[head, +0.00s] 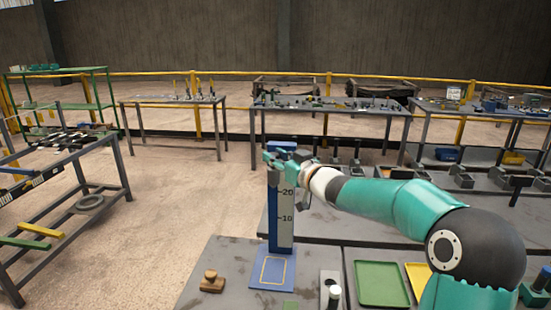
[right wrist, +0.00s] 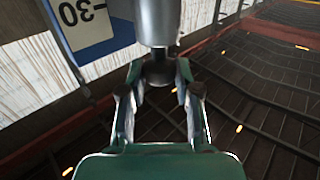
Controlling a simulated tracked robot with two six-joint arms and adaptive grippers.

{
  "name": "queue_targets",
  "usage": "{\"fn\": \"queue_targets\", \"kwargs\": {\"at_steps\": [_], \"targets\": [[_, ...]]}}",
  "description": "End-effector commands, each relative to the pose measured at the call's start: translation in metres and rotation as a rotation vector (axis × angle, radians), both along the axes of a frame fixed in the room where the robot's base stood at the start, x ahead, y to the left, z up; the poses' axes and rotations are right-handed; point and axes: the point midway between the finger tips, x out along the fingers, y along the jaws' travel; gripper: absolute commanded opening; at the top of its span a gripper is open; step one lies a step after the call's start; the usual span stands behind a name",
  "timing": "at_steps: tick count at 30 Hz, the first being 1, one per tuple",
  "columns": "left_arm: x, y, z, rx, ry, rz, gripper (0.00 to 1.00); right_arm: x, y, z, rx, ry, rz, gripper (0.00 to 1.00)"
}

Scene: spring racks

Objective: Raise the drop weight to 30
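The blue drop stand (head: 273,225) stands upright on the near bench, with a pale scale (head: 285,215) showing 10 and 20. In the right wrist view a grey metal cylinder, the drop weight (right wrist: 157,22), ends in a dark round knob between the fingers of my right gripper (right wrist: 158,78). The fingers appear closed around this knob. The scale's 30 mark (right wrist: 82,12) is beside the cylinder. My left gripper is out of view.
A wooden knobbed block (head: 212,282) sits left of the stand's blue base plate (head: 256,275). A green tray (head: 381,284) and a yellow tray (head: 418,275) lie to the right. Workbenches and a yellow rail stand behind.

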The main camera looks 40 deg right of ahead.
Motion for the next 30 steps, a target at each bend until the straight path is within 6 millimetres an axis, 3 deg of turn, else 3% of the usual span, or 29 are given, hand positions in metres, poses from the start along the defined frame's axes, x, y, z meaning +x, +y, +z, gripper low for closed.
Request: {"fn": "queue_targets", "kwargs": {"at_steps": [1,4,17,23,30], "targets": [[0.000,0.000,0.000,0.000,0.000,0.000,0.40,0.000,0.000,0.000,0.001,0.001,0.000,0.42],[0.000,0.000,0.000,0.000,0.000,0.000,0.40,0.000,0.000,-0.001,0.001,0.001,0.000,0.58],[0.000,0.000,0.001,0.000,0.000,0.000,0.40,-0.007,0.001,-0.001,0.001,0.002,0.000,0.58],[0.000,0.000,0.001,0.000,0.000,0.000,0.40,-0.036,0.003,0.000,0.000,0.001,-0.003,0.58],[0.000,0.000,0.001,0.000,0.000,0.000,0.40,-0.085,0.008,-0.001,-0.001,0.002,-0.005,0.58]]}}
